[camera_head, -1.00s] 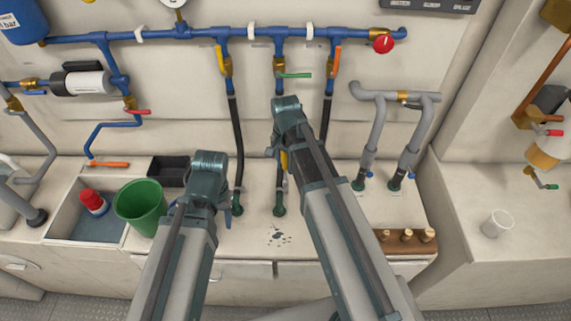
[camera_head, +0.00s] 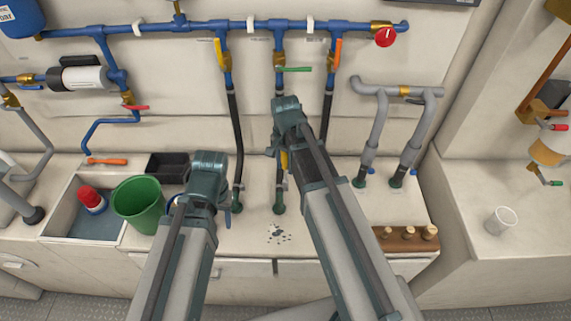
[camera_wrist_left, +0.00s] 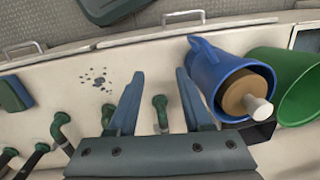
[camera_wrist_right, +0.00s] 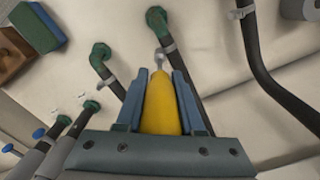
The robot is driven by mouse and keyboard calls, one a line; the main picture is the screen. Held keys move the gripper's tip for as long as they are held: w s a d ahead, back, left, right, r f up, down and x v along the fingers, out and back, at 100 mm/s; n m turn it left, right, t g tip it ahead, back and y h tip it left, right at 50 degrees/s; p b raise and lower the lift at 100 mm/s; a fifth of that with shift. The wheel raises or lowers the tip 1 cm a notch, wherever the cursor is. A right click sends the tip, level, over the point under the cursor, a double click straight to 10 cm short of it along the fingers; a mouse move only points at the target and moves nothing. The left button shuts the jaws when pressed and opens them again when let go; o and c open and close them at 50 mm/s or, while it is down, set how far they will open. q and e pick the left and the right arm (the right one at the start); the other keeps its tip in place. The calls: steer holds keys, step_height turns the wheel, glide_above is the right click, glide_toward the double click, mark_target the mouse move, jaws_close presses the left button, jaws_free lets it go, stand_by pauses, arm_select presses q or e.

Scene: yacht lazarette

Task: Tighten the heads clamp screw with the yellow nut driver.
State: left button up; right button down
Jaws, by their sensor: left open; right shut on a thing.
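The yellow nut driver (camera_wrist_right: 160,105) is held between the fingers of my right gripper (camera_wrist_right: 158,75), which is shut on it. Its metal tip reaches the clamp (camera_wrist_right: 168,49) on a black hose below a green fitting (camera_wrist_right: 157,18); I cannot tell whether it is seated on the screw. In the head view a little yellow of the driver (camera_head: 284,160) shows beside my right arm. I cannot read which hose is the heads one.
A blue jug (camera_wrist_left: 205,62) with a tan-headed tool in it stands close beside my left fingers. A green bucket (camera_head: 139,203), black bin (camera_head: 167,165) and wooden rack (camera_head: 406,243) stand on the bench (camera_head: 255,248). Several hoses and grey pipes (camera_head: 375,135) rise behind.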

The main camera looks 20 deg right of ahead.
steer(key=m, duration=0.5)
steer(key=shift+m, duration=1)
steer(key=m, duration=0.7)
steer(key=shift+m, duration=1)
steer(key=m, duration=0.5)
steer(key=shift+r, duration=0.15)
